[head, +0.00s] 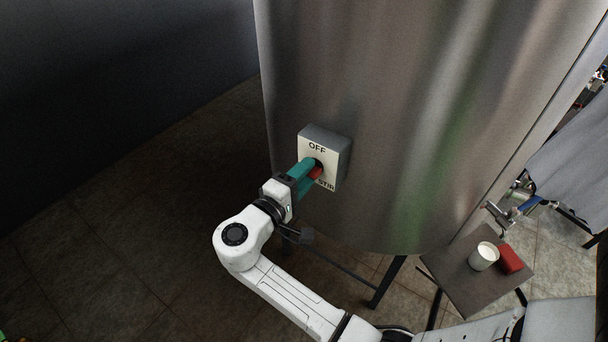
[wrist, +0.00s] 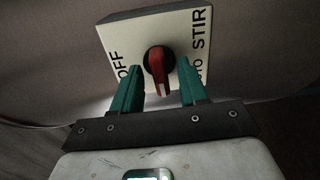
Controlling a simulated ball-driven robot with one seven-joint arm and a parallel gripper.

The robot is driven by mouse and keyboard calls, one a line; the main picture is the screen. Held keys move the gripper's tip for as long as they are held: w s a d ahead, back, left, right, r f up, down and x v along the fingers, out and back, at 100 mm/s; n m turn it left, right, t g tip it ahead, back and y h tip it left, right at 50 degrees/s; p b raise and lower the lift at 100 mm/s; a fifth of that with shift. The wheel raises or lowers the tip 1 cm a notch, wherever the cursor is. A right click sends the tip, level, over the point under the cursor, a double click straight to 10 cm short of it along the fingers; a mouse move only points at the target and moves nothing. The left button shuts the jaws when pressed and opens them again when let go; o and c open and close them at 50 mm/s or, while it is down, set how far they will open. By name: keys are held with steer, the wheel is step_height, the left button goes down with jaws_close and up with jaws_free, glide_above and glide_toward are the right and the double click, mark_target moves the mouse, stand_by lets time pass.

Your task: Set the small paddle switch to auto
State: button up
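A pale switch box (head: 335,148) with a red paddle switch (head: 317,172) is fixed to the steel tank. In the head view OFF is printed at its top and STIR at its bottom. In the wrist view the red paddle (wrist: 158,63) stands nearly upright on a dark round base, with a pale mark near its lower end. OFF is at its left and STIR at its right; a label ending in "TO" is partly hidden by the right finger. My gripper (wrist: 159,72) is open, its teal fingers on either side of the paddle, with gaps visible.
The steel tank (head: 400,100) fills the area behind the box and stands on dark legs. At the lower right a small table (head: 464,281) holds a white cup (head: 484,256) and a red block (head: 511,259). Tiled floor (head: 110,240) is clear to the left.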

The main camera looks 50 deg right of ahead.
steer(key=a+b, duration=0.2)
steer(key=a, duration=0.8)
steer(key=shift+a+b, duration=0.35)
steer(key=shift+a, duration=0.05)
steer(key=shift+s+r, duration=0.1)
steer(key=s+d+f+y, duration=0.3)
steer(key=s+f+y, duration=0.25)
steer(key=f, duration=0.25)
steer(key=s+d+f+y, duration=0.3)
steer(key=s+f+y, duration=0.1)
steer(key=s+f, duration=0.25)
steer(key=s+a+f+m+y, duration=0.1)
steer(key=s+a+f+y, duration=0.4)
steer(key=s+a+y, duration=0.2)
steer(key=shift+s+a+t+y, duration=0.3)
steer(key=shift+s+y, duration=0.25)
stand_by(1.7)
